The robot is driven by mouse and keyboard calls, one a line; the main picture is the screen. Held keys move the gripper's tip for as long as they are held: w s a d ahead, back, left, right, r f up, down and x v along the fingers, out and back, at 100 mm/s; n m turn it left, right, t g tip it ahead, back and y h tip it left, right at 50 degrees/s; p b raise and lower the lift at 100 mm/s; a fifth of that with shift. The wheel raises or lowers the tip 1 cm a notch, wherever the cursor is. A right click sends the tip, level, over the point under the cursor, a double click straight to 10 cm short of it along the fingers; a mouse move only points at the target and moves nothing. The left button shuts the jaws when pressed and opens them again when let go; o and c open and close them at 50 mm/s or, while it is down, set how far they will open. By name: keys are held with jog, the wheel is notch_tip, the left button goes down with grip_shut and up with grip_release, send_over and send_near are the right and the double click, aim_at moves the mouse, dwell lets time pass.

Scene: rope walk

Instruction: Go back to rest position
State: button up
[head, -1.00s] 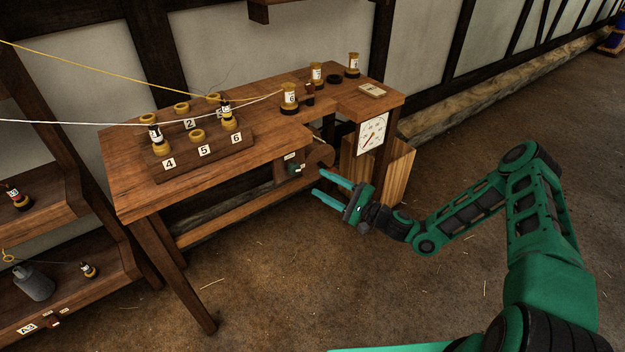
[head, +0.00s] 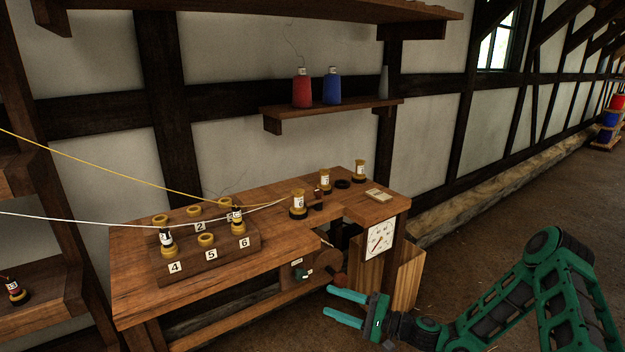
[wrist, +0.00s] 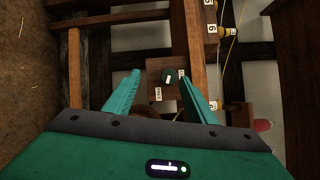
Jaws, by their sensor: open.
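My gripper (head: 345,308) is open and empty, in front of the wooden bench (head: 135,282) at its right part, below the bench top. In the wrist view my gripper's two teal fingers (wrist: 160,97) stand apart. I see no contact between the fingers and the bench. My arm reaches in from the lower right.
On the bench stand a numbered rack (head: 208,257), several labelled bobbins and a white dial (head: 380,239) at the right end. Yellow and white lines cross over the left. A wall shelf (head: 335,111) holds red and blue spools. Open floor (head: 480,220) lies to the right.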

jog(key=s+d+r+n+g+h, duration=0.4)
jog(key=s+d+h, duration=0.3)
jog(key=d, duration=0.4)
jog(key=s+d+r+n+g+h, duration=0.3)
jog(key=s+d+r+g+h, duration=0.15)
jog(key=s+d, duration=0.5)
jog(key=s+d+r+m+h, duration=0.2)
jog(key=s+d+r, duration=0.4)
jog(key=s, duration=0.5)
jog(key=s+d+r+m+h, duration=0.2)
jog(key=s+d+r, duration=0.4)
jog(key=s+r, duration=0.4)
jog(key=shift+s+d+m+h, duration=0.35)
jog(key=shift+s+m, duration=0.3)
jog(key=shift+m, duration=0.05)
jog(key=shift+t, duration=0.25)
jog(key=shift+w+f, duration=0.25)
jog(key=shift+w, duration=0.4)
